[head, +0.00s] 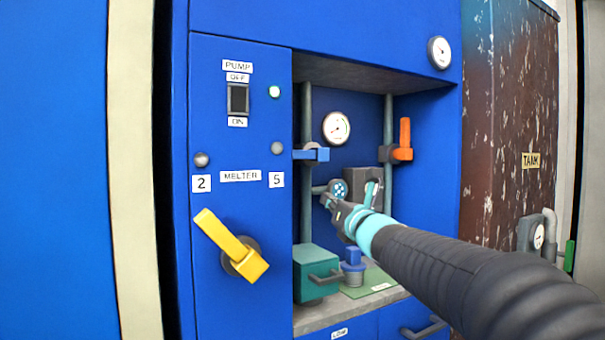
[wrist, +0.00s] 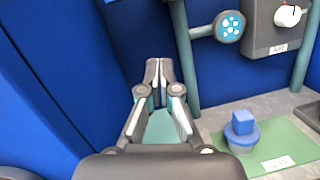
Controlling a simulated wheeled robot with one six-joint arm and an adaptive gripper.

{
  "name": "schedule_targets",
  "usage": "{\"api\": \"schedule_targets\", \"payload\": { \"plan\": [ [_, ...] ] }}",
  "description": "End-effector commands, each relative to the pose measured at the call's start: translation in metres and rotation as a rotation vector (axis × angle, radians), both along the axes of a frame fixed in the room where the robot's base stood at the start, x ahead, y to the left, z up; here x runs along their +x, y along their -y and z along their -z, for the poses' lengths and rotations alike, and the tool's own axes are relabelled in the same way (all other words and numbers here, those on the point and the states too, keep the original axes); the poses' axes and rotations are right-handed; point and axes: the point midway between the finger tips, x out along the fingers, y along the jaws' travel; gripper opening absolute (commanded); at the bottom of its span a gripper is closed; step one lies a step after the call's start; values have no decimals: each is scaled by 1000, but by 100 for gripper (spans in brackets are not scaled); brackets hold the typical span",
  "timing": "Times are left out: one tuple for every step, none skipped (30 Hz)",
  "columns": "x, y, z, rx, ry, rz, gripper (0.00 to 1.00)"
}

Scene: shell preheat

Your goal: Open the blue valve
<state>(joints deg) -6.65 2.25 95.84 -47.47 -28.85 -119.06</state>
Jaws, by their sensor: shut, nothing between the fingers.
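The blue valve (head: 312,153) has a flat blue handle on the left vertical pipe in the cabinet recess. Its handle lies level, across the pipe. My gripper (head: 328,200) is inside the recess, below and a little right of the blue valve and apart from it in the picture. In the wrist view my gripper (wrist: 160,65) has its fingertips together with nothing between them. The blue valve's handle cannot be made out in the wrist view.
An orange-handled valve (head: 404,140) is on the right pipe, handle upright. A gauge (head: 336,127) hangs between the pipes. Below are a teal box (head: 316,273) and a blue-knobbed part (wrist: 241,128) on a green mat. A yellow lever (head: 231,245) sticks out at left.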

Motion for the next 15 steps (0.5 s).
{"api": "schedule_targets", "payload": {
  "plan": [
    [5, -9, 0, -54, 46, -20, 0],
    [6, -13, -1, -83, 72, -31, 0],
    [7, -18, -3, -113, 102, -41, 0],
    [8, -20, -3, -131, 119, -47, 0],
    [8, -22, -3, -146, 132, -52, 0],
    [8, -24, -4, -158, 144, -56, 0],
    [8, -25, -4, -164, 150, -58, 0],
    [8, -26, -5, -167, 153, -58, 0],
    [8, -26, -5, -169, 154, -59, 0],
    [8, -26, -5, -169, 154, -59, 0],
    [8, -26, -5, -169, 154, -58, 0],
    [8, -26, -5, -168, 153, -58, 0],
    [8, -26, -5, -167, 153, -58, 0],
    [8, -25, -5, -167, 153, -58, 0],
    [8, -25, -5, -167, 153, -57, 0]
  ]
}}
